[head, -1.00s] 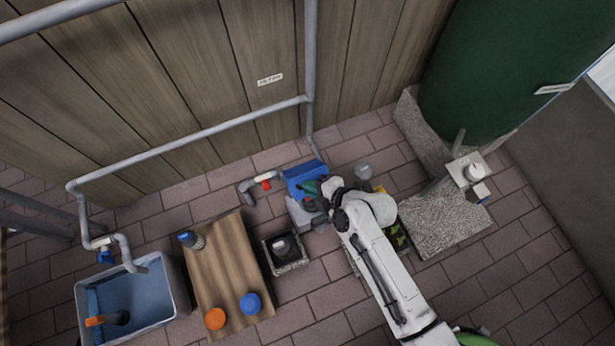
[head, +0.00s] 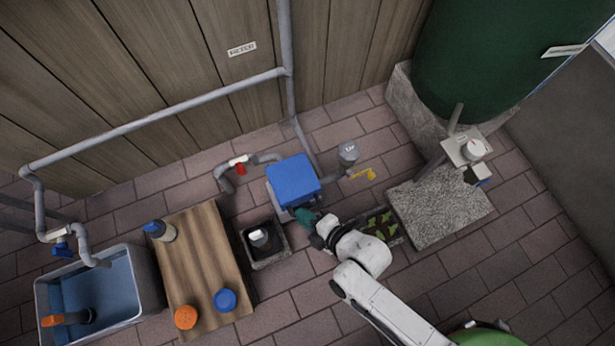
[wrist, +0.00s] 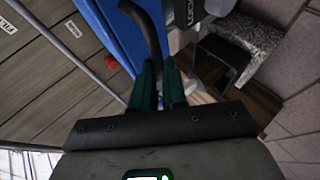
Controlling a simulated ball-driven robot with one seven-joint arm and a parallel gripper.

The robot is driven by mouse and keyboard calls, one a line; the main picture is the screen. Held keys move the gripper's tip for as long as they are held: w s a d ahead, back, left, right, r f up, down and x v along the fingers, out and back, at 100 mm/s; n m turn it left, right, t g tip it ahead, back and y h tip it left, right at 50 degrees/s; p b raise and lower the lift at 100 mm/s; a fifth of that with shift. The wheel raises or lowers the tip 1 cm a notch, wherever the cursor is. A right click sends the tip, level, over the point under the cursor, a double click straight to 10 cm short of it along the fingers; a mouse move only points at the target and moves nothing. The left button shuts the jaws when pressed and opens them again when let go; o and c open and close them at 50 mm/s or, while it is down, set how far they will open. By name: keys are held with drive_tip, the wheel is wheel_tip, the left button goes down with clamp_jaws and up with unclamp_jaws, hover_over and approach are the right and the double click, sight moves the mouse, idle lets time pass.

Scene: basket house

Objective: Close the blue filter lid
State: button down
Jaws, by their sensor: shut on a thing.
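The blue filter lid (head: 293,180) lies over the top of the grey filter box (head: 271,197) in the head view, looking flat or nearly so. Whether its front edge touches the box all along I cannot tell. My gripper (head: 304,217) is at the lid's front edge, with its green fingers close together. In the wrist view my gripper (wrist: 160,82) is shut on a dark curved handle (wrist: 150,28) beside the blue lid, which also shows there (wrist: 106,28). The fingers hide the handle's lower end.
A pipe with a red valve (head: 240,168) is left of the box. A yellow tap (head: 364,174) and a grey round cap (head: 348,151) are right. A planter (head: 382,226), stone slab (head: 440,208), small square bin (head: 264,262) and wooden bench (head: 203,263) stand around.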

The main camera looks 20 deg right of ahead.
drive_tip(key=shift+s+f+b, duration=0.25)
drive_tip(key=shift+f, duration=0.4)
drive_tip(key=shift+s+f+b, duration=0.2)
drive_tip(key=shift+f, duration=0.45)
drive_tip(key=shift+a+f, duration=0.1)
drive_tip(key=c, duration=1.2)
unclamp_jaws()
drive_tip(key=shift+o, duration=0.2)
drive_tip(key=r+p+v, duration=0.1)
drive_tip(key=p+v, duration=0.3)
drive_tip(key=v, duration=0.6)
drive_tip(key=shift+d+r+p, duration=0.15)
drive_tip(key=shift+d+p, duration=0.05)
drive_tip(key=shift+p, duration=0.2)
drive_tip(key=shift+w, duration=0.1)
